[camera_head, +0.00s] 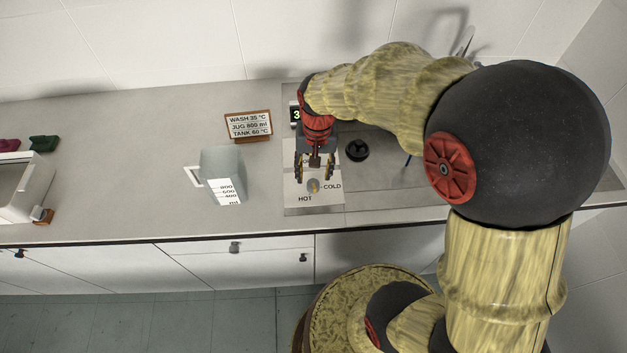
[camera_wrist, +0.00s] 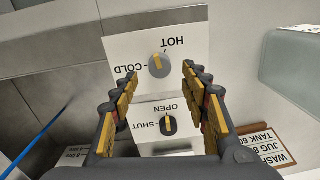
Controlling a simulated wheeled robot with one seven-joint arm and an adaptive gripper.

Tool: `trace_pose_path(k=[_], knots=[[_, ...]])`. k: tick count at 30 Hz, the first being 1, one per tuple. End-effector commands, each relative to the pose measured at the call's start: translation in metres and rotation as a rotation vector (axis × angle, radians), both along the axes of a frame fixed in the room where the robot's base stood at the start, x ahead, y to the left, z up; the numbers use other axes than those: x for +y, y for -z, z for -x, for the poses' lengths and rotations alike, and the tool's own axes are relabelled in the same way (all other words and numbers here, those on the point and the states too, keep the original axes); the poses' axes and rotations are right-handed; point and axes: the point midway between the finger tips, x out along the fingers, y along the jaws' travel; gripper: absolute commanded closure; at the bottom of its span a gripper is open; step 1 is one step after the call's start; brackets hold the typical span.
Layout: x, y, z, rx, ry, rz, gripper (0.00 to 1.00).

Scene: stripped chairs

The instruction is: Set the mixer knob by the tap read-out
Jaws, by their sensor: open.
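The mixer knob (camera_wrist: 159,65) is a round grey dial with a yellow pointer bar, on a white plate marked HOT and COLD. It also shows in the head view (camera_head: 313,186). My gripper (camera_wrist: 160,78) is open and empty, its two fingers on either side of the knob in the wrist view; I cannot tell whether they touch it. In the head view my gripper (camera_head: 314,172) hangs over the plate. A sign (camera_head: 248,125) reads WASH 35 °C, JUG 800 ml, TANK 60 °C.
A dark knob (camera_wrist: 168,125) marked OPEN and SHUT sits close to the mixer knob, between my fingers' bases in the wrist view. A grey measuring jug (camera_head: 221,165) stands left of the plate. The sink (camera_head: 385,172) lies right. The counter left of the jug is largely clear.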

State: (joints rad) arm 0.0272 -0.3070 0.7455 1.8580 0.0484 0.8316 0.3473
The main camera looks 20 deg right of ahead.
Motion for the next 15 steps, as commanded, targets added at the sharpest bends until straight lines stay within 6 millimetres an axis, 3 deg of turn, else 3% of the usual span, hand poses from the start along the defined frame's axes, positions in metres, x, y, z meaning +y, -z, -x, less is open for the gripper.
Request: trace_pose_path(k=[6, 15], knots=[[0.001, 0.033, 0.000, 0.001, -0.001, 0.001, 0.54], [0.002, 0.045, 0.000, 0.000, -0.002, 0.000, 0.54]])
